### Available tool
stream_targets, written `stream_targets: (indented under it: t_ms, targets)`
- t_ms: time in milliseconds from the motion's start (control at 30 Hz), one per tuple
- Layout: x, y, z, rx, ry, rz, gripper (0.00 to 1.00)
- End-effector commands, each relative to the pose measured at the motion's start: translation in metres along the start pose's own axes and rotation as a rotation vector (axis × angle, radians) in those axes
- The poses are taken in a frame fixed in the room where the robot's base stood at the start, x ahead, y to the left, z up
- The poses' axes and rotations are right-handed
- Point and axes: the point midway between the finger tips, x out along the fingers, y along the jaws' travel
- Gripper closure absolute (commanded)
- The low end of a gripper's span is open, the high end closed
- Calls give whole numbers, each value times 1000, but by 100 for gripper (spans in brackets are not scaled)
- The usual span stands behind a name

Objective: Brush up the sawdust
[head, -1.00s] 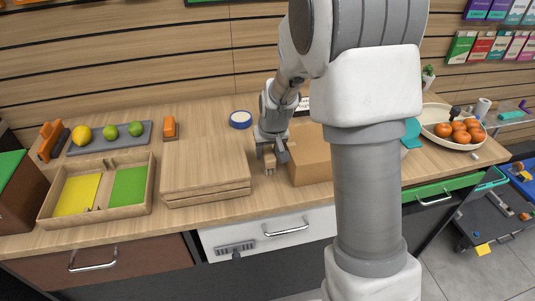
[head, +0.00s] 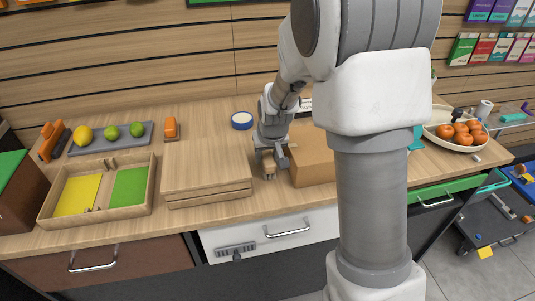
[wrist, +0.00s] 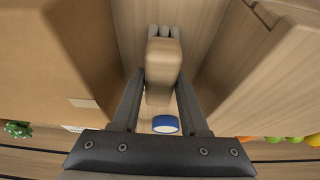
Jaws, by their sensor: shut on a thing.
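My gripper (head: 268,163) is low over the counter, in the gap between the stacked wooden boards and the cardboard box. It is shut on a small tan wooden piece, probably the brush (head: 270,172). In the wrist view, the brush (wrist: 163,62) sits between the fingers of my gripper (wrist: 160,90), with grey rounded parts at its far end. I cannot tell whether it touches the counter. I cannot make out any sawdust; its colour may blend with the wood.
The stacked boards (head: 205,175) stand close on the left and the cardboard box (head: 313,160) close on the right. A blue-rimmed roll (head: 241,121) lies behind. A divided wooden tray (head: 100,208) is further left. The counter's front edge is near my gripper.

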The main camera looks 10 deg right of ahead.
Motion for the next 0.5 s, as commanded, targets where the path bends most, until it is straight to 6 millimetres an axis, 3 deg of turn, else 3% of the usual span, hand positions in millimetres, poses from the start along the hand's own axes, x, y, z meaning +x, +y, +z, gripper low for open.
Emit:
stream_targets:
  t_ms: [500]
  targets:
    - [-7,-9,24,-2,-9,-1,100]
